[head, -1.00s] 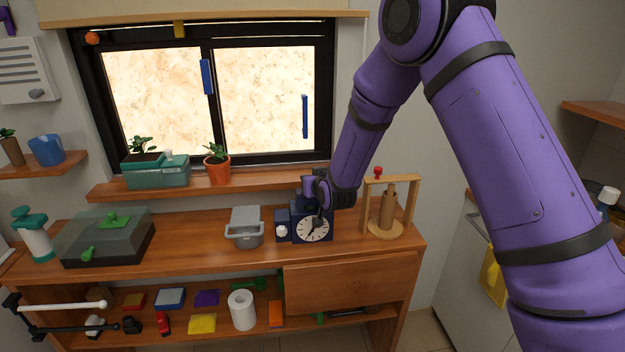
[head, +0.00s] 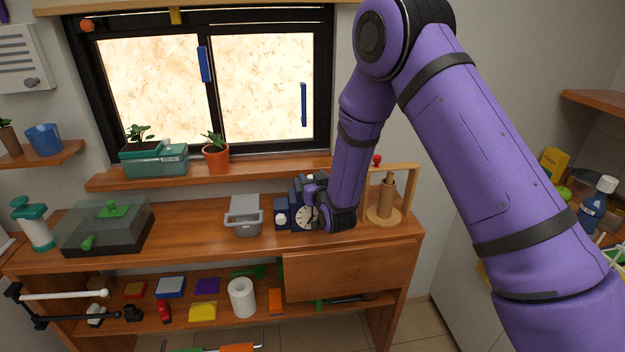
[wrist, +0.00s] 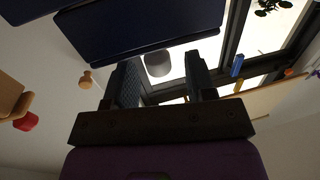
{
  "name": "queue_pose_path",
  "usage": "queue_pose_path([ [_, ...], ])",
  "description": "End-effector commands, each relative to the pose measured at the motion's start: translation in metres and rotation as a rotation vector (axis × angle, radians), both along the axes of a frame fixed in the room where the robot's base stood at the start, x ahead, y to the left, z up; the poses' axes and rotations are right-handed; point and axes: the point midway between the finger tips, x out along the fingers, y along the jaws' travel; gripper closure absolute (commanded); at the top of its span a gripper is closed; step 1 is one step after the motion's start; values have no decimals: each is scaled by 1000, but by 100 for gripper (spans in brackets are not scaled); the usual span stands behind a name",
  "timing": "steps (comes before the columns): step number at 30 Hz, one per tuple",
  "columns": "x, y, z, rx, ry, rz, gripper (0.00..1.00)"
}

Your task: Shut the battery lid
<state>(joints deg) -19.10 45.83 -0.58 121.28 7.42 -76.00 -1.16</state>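The navy clock (head: 296,188) with a white dial stands on the wooden counter, partly hidden behind my gripper (head: 318,208). A smaller navy part with a white knob (head: 281,219) is at its left. In the wrist view, my gripper (wrist: 163,80) has its two dark fingers apart with no object clearly held between them. A dark navy panel (wrist: 140,28) is just beyond the fingertips, with a second navy edge at the top left. A grey rounded piece (wrist: 158,64) shows between the fingers. I cannot tell which navy surface is the battery lid.
A wooden stand with a red knob (head: 377,160) is close on the right of my gripper. A grey handled container (head: 244,216) stands to the clock's left. The windowsill (head: 260,170) with a potted plant (head: 215,152) is behind. Counter front is fairly clear.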

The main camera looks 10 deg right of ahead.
Motion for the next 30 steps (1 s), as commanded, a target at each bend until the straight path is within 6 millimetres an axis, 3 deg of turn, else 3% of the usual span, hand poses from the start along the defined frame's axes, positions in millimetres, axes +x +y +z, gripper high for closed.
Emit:
queue_pose_path([
  [10,-12,-2,0,0,2,0,50],
  [21,-77,-16,1,-2,3,0,50],
  [30,-104,-21,2,0,0,0,50],
])
